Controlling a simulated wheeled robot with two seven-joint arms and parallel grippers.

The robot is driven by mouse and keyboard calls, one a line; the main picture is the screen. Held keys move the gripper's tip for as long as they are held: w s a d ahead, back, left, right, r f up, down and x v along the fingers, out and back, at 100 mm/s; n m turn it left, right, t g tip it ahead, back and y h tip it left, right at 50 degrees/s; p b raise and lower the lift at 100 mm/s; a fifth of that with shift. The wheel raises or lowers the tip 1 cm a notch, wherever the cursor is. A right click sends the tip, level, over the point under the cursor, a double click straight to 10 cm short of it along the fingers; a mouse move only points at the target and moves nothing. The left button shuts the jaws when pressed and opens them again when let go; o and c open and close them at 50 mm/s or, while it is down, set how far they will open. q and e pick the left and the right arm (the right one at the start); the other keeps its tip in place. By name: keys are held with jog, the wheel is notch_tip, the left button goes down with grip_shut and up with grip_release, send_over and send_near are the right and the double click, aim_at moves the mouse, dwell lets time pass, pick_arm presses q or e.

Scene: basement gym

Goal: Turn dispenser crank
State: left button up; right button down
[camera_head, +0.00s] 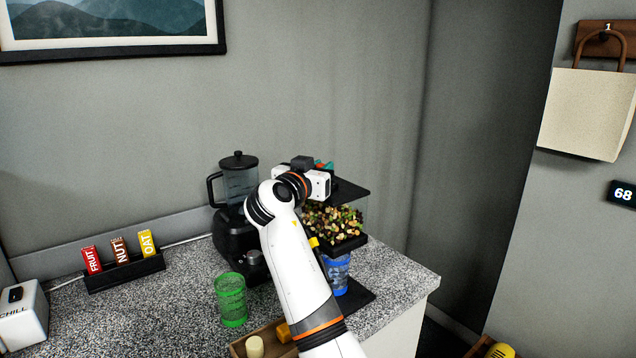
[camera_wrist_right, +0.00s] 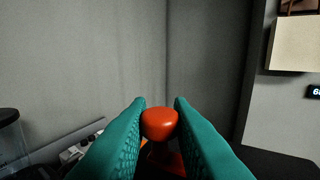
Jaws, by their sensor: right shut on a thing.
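The dispenser (camera_head: 335,222) stands at the right end of the counter, with a clear bin of mixed nuts or trail mix under a dark top. A blue cup (camera_head: 338,272) stands below the bin on the dispenser's dark base. My right gripper (camera_head: 324,165) is at the top of the dispenser, and my right arm covers part of its left side. In the right wrist view the teal fingers are shut on a red-orange crank knob (camera_wrist_right: 159,124). The rest of the crank is mostly hidden. My left gripper is not in view.
A black blender (camera_head: 237,185) stands just left of my arm. A green cup (camera_head: 231,299), a wooden tray (camera_head: 238,347) and a bar rack (camera_head: 124,273) are on the counter (camera_head: 165,310). A white CHILL box (camera_head: 22,316) is at far left. A bag (camera_head: 588,112) hangs right.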

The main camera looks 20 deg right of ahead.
jog(key=shift+d+r+m+g+h+b, duration=0.15)
jog(key=shift+m+g+h+b, duration=0.15)
jog(key=shift+m+g+h, duration=0.15)
jog(key=c, duration=1.4)
grip_release()
jog(key=shift+w, duration=0.1)
jog(key=shift+o, duration=0.4)
